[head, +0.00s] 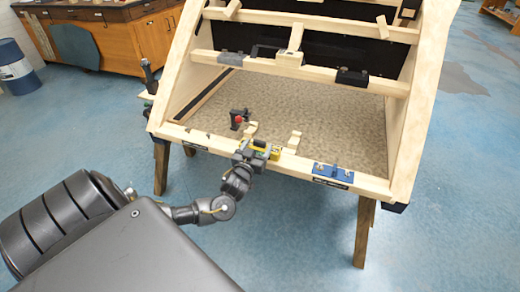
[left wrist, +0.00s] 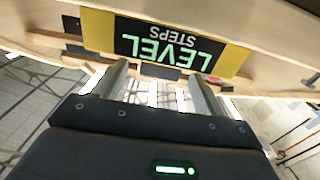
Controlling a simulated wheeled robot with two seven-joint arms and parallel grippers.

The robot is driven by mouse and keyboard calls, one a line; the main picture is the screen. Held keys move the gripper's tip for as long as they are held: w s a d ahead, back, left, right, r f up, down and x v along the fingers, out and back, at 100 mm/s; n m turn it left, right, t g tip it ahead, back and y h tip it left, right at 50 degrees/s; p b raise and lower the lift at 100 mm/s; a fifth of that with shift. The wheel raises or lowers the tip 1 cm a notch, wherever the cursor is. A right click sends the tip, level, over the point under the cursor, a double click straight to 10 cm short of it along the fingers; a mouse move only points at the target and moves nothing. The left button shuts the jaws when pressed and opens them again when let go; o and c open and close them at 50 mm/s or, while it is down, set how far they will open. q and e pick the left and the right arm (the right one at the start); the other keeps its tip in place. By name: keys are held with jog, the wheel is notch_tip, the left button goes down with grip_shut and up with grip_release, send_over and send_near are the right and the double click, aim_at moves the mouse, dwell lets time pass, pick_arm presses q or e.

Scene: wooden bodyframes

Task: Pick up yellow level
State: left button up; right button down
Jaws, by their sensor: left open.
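The yellow level (head: 275,153) lies at the front beam of the wooden frame, partly hidden by my gripper in the head view. In the left wrist view the yellow level (left wrist: 97,30) spans the top, with a black label reading "LEVEL STEPS" upside down in pale green letters. My left gripper (head: 256,150) is at the level's near side. Its two fingers (left wrist: 160,78) are apart and point at the label, with nothing held between them. I cannot tell whether the fingertips touch the level. My right gripper is not in view.
The wooden frame's front beam (head: 215,146) carries a blue fixture (head: 333,173) to the right. A black tool with a red part (head: 239,119) stands behind the beam. Slanted side panels (head: 425,90) bound the frame. Blue floor (head: 300,235) is clear in front.

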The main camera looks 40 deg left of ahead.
pick_arm(q)
jog(key=x, duration=0.2)
jog(key=shift+w+a, duration=0.1)
jog(key=shift+w, duration=0.25)
jog(key=shift+c, duration=0.5)
jog(key=c, duration=1.3)
jog(key=shift+r, duration=0.55)
jog(key=s+a+r, duration=0.1)
jog(key=r, duration=0.1)
jog(key=s+r, duration=0.1)
jog(key=r, duration=0.1)
jog(key=s+a+r, duration=0.1)
jog(key=r, duration=0.2)
jog(key=shift+s+a, duration=0.1)
jog(key=shift+a, duration=0.3)
jog(key=shift+s+a+r, duration=0.85)
jog(key=shift+s+a, duration=0.25)
jog(key=shift+s, duration=0.1)
jog(key=shift+s+a+r, duration=0.8)
jog(key=shift+s+a, duration=0.25)
jog(key=shift+s, duration=0.2)
jog(key=shift+s+a+r, duration=0.85)
jog(key=shift+s+a, duration=0.25)
jog(key=shift+s, duration=0.1)
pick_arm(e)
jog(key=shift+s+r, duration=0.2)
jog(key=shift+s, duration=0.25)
